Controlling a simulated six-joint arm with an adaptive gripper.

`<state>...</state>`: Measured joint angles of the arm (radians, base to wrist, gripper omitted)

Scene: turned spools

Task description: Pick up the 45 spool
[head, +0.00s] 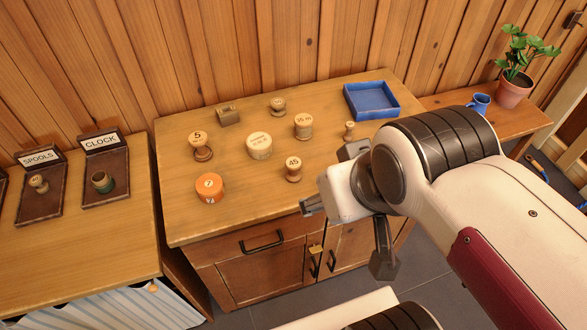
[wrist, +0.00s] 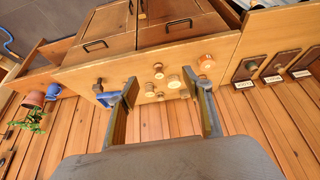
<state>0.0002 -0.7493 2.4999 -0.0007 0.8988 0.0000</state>
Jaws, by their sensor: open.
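The 45 spool (head: 293,170) is a small turned wooden spool with a flat top marked 45. It stands upright near the front of the wooden cabinet top (head: 235,225). My gripper (head: 308,205) is open and empty, in front of the spool and a little to its right in the head view. In the wrist view, which is upside down, my open fingers (wrist: 161,80) frame several spools. The one that looks like the 45 spool (wrist: 158,70) shows between the fingertips, some way beyond them; its number cannot be read there.
Around it stand an orange spool (head: 209,188), a cream round (head: 259,146), the 5 spool (head: 202,146), a wider spool (head: 303,126), two small spools (head: 278,106) (head: 349,130) and a wooden block (head: 228,116). A blue tray (head: 390,113) lies at back right. Labelled stands (head: 102,142) are left.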

